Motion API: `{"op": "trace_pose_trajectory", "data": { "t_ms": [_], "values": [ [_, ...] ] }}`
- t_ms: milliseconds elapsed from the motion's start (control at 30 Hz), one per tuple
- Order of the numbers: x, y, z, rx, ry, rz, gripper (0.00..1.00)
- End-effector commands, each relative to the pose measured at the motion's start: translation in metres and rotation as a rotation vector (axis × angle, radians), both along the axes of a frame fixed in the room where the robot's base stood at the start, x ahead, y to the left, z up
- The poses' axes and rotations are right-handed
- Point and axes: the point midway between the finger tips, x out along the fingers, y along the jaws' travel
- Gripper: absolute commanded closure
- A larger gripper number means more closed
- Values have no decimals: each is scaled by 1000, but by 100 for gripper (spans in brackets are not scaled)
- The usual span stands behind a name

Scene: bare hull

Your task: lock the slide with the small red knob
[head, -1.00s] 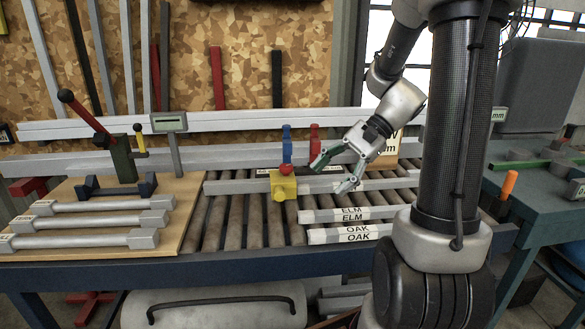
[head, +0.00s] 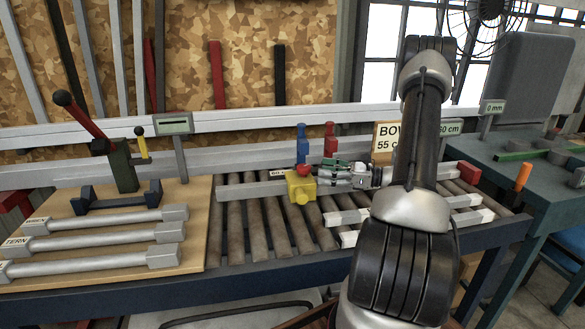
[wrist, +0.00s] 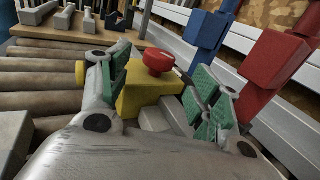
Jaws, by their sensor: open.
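The slide is a yellow block (head: 300,187) on a grey rail over the roller table, with a small red knob (head: 303,170) on its top and a yellow knob on its front. In the wrist view the red knob (wrist: 158,61) stands on the yellow block (wrist: 145,92), ahead of my gripper. My gripper (head: 327,172) lies low over the rail, just right of the block, pointing left. In the wrist view my gripper (wrist: 160,80) is open, its green-padded fingers on either side of the block and knob. I cannot tell whether they touch the block.
A blue clamp (head: 301,146) and a red clamp (head: 330,142) stand behind the rail. A wooden board (head: 200,240) at left holds grey bars and a red-handled lever (head: 80,115). A sign (head: 386,138) stands behind my arm. Rollers in front of the block are bare.

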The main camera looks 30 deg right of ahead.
Motion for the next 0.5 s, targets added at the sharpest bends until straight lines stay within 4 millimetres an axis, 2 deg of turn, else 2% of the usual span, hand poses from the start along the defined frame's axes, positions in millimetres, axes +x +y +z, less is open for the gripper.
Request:
{"op": "trace_pose_trajectory", "data": {
  "t_ms": [500],
  "values": [
    [48,52,0,1,0,1,37]
  ]
}}
